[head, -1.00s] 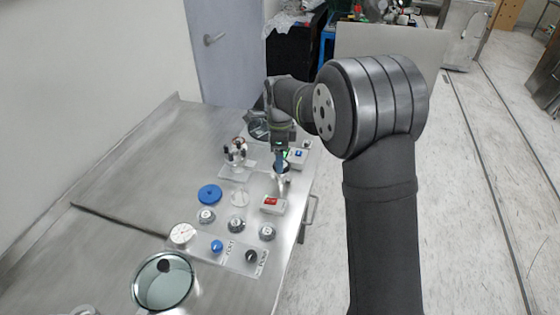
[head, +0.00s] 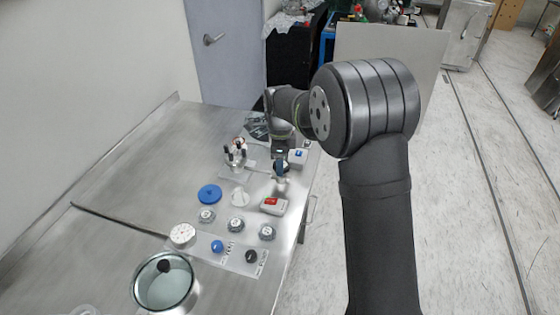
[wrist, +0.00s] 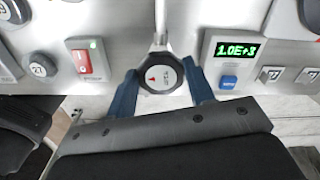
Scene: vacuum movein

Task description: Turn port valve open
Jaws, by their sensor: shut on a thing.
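The lettering on the knob is too small to read.
A green readout (wrist: 243,49) showing 1.0E+3 is right of the knob, and a red switch (wrist: 84,61) is left of it.

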